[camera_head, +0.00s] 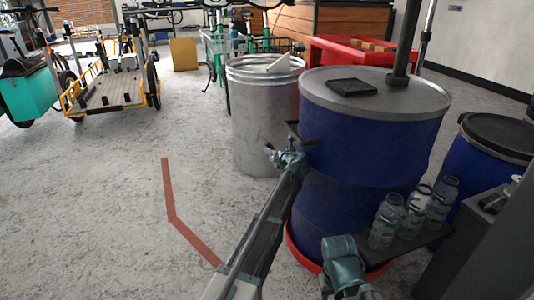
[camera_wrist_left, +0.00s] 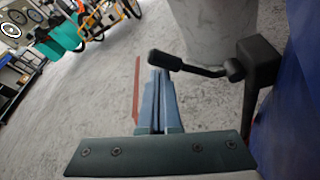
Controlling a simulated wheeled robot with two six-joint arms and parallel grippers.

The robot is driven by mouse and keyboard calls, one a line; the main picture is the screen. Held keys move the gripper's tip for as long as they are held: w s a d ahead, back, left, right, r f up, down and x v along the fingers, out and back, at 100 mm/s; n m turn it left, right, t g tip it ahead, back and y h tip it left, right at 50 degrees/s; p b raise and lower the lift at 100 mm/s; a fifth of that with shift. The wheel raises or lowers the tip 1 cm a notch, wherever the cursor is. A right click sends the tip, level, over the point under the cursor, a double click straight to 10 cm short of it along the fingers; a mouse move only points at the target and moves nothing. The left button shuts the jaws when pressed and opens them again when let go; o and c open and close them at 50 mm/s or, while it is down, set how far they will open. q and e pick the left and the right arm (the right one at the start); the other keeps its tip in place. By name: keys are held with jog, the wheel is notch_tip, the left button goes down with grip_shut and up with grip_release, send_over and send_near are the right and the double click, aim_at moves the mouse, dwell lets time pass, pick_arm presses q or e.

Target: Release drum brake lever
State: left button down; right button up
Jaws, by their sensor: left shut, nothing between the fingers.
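A large blue drum (camera_head: 365,170) with a grey lid stands right of centre in the head view. Its side fills the right edge of the left wrist view (camera_wrist_left: 300,110). A black lever (camera_wrist_left: 195,68) with a knobbed end reaches left from a black bracket (camera_wrist_left: 262,62) beside the drum. In the head view, the dark lever and bracket (camera_head: 300,134) show small on the drum's left side. My left gripper (camera_wrist_left: 157,100) is shut and empty. Its fingertips appear just below the knob in the wrist view; I cannot tell whether they touch it.
A grey metal bin (camera_head: 262,110) stands just behind and left of the drum. Several bottles (camera_head: 387,222) stand on a dark shelf at the drum's lower right. Another blue drum (camera_head: 485,165) is farther right. Open floor lies left, with a red line (camera_head: 168,190).

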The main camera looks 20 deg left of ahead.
pick_arm(q)
jog(key=shift+w+d+r, duration=0.1)
jog(key=shift+d+r, duration=0.1)
jog(key=shift+r, duration=0.25)
pick_arm(e)
jog(key=shift+r, duration=0.45)
pick_arm(q)
jog(key=shift+p, duration=0.35)
